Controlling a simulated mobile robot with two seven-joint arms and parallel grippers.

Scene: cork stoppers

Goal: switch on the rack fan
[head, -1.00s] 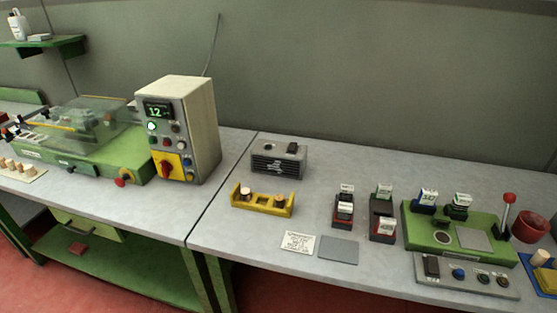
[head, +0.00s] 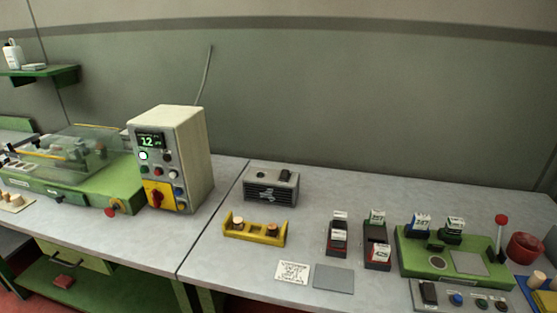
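The likely rack fan is a grey box with a dark slatted front (head: 271,187). It stands at the back of the right-hand table. A black rocker switch (head: 286,175) sits on its top, towards the right. A small round dark spot is also on its top. I cannot tell which way the switch is set. A yellow rack (head: 254,232) stands just in front of the fan and holds cork stoppers near its two ends. Neither of my grippers is in the head view.
A control box (head: 168,160) with a lit display stands left of the fan, beside a green machine (head: 75,170). A written card (head: 293,272) and a grey pad (head: 333,279) lie in front. Labelled dark holders (head: 376,245) and a green press (head: 455,255) stand right.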

